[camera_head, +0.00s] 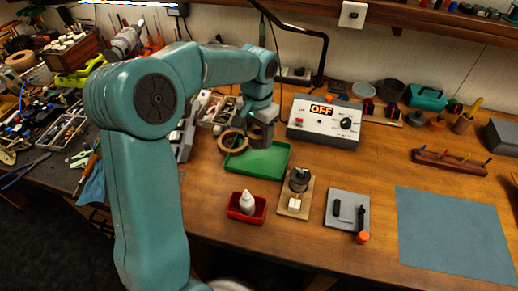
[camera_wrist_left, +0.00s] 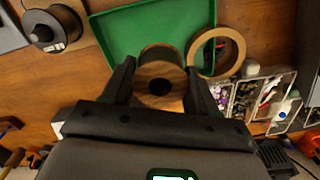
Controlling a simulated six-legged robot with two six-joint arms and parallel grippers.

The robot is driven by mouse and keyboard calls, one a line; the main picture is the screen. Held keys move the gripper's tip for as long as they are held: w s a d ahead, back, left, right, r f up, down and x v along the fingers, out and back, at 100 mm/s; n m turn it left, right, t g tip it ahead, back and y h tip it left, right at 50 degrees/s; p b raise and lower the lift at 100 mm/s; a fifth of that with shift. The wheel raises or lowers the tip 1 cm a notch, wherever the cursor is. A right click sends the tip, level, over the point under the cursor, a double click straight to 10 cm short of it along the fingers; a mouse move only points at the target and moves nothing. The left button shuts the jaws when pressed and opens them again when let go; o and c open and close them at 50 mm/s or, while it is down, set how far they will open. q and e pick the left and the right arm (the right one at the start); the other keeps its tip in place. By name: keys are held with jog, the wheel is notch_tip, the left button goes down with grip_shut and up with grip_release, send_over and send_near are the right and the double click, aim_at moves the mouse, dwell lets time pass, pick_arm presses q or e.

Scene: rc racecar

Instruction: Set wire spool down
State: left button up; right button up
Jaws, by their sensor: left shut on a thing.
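My left gripper (camera_head: 262,138) hangs at the back edge of the green tray (camera_head: 270,162) in the head view. In the left wrist view, its two fingers (camera_wrist_left: 160,92) are shut on the wire spool (camera_wrist_left: 160,78), a brown cylinder with a dark centre hole, seen end-on. The green tray (camera_wrist_left: 125,38) lies just beyond the spool, and the spool overlaps its edge in that view. I cannot tell whether the spool touches anything below. In the head view the spool is mostly hidden by the gripper. My right gripper is not in view.
A white control box (camera_head: 322,133) stands behind right. A red tray with a white bottle (camera_head: 248,203) and a wooden board (camera_head: 284,203) are in front.

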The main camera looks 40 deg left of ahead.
aim_at(259, 159)
pick_arm(q)
jog(key=shift+d+f, duration=0.2)
jog(key=shift+f, duration=0.75)
notch_tip(259, 159, down, 4)
jog(key=shift+a+r, duration=0.15)
jog(key=shift+w+f, duration=0.1)
jog(key=shift+f, duration=0.3)
jog(key=shift+r, duration=0.1)
jog(key=shift+f, duration=0.2)
jog(key=o, duration=1.1)
jog(key=shift+r, duration=0.1)
